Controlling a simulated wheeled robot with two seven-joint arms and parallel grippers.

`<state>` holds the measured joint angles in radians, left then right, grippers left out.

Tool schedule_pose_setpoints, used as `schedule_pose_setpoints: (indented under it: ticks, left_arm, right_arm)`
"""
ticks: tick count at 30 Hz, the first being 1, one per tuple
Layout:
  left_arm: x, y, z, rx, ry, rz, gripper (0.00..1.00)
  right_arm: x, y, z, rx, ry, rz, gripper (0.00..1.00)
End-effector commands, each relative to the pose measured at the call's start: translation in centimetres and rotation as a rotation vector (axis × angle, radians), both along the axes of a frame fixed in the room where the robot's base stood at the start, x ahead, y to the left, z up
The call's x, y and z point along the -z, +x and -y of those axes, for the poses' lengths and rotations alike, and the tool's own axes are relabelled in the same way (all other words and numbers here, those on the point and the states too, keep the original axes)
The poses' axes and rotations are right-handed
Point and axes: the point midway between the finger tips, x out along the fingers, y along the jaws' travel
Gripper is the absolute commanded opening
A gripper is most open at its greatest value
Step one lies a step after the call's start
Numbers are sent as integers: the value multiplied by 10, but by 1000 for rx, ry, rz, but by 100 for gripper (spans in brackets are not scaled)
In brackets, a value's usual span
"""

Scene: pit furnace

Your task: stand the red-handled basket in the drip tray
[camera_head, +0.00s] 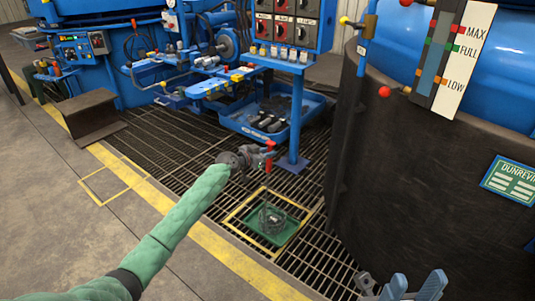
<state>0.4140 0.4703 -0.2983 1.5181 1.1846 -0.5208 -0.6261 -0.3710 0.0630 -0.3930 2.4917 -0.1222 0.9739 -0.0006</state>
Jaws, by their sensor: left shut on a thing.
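My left gripper (262,158), at the end of my green-sleeved arm, is shut on the red handle (268,164) of the basket. A small dark wire basket (270,216) shows below it, over the green drip tray (283,237). The link between handle and basket is too thin to make out. I cannot tell whether the basket rests on the tray or hangs just above it. My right gripper (400,288) is at the bottom edge, cut off by the frame, well away from the tray. Whether it is open or shut is unclear.
A yellow-marked square (236,222) frames the tray on the floor grating. A dark furnace wall (410,180) rises at the right. A blue post (296,125) and a blue bin (236,122) with dark pieces stand behind the tray. Concrete floor lies at the left.

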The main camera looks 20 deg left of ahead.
Motion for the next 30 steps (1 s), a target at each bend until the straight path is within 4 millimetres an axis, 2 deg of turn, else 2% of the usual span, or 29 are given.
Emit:
schedule_pose_setpoints:
  ticks: [8,30]
  left_arm:
    - [-3,1,0,-1,-1,4,0]
    - [7,1,0,-1,-1,4,0]
  right_arm:
    - [0,0,0,0,0,0,36]
    - [10,0,0,0,0,0,36]
